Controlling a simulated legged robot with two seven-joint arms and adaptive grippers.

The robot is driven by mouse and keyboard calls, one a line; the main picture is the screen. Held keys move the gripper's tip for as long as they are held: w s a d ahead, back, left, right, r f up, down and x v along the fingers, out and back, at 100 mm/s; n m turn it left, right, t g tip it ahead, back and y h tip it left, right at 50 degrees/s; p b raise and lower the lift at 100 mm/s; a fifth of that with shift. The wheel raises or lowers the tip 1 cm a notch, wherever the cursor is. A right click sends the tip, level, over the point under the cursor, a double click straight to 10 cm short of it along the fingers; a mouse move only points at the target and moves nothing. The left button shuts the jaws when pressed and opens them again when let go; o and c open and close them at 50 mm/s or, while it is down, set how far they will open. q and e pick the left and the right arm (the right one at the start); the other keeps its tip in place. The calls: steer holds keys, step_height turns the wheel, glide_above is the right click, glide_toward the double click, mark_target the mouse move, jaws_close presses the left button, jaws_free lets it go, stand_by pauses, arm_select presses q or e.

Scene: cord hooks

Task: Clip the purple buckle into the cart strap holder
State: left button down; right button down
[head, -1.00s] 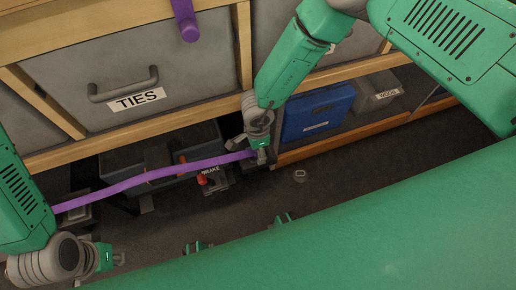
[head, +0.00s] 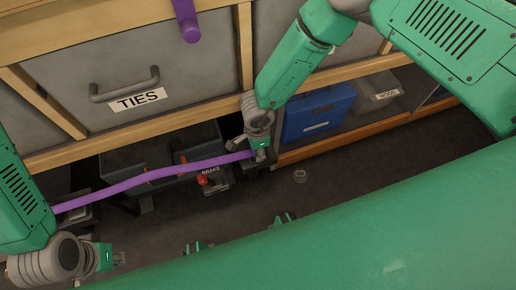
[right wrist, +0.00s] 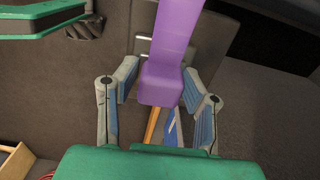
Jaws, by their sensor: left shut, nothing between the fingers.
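The purple strap (head: 150,177) runs across the front of the dark cart (head: 125,158), from the left side to my right gripper (head: 261,155). The purple buckle (right wrist: 160,86) at its end shows in the right wrist view. It sits between the two fingers of my right gripper (right wrist: 160,92), which appear closed against its sides. My left gripper (head: 118,258) is shut and empty at the lower left, apart from the strap. I cannot make out the strap holder clearly; the right gripper covers part of the cart's right end.
A red lever (head: 202,180) sits by the BRAKE label. Above is a grey TIES drawer (head: 60,75) in a wooden frame. Another purple piece (head: 187,22) hangs at the top. A blue case (head: 318,113) stands on the shelf at right. A small grey object (head: 300,176) lies on open floor.

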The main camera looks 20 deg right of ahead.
arm_select(q)
steer(key=shift+r, duration=0.15)
arm_select(e)
steer(key=shift+r, duration=0.2)
